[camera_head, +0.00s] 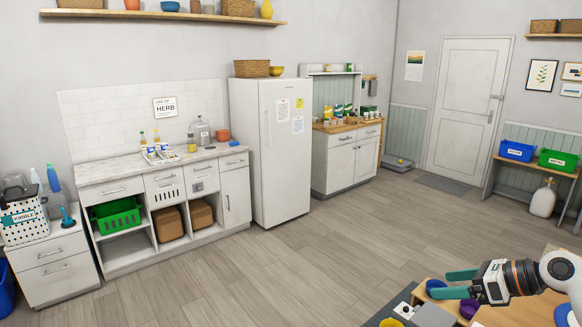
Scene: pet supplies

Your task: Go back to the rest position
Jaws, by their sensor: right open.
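My right gripper (450,283) shows at the lower right, with its arm coming in from the right edge. My left gripper and left arm are not in view.
On the table near my right gripper are a blue bowl (435,286), a purple bowl (469,308) and another blue item (563,316). A white fridge (275,165) and a counter (150,168) line the back wall. The wooden floor (270,275) between is clear.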

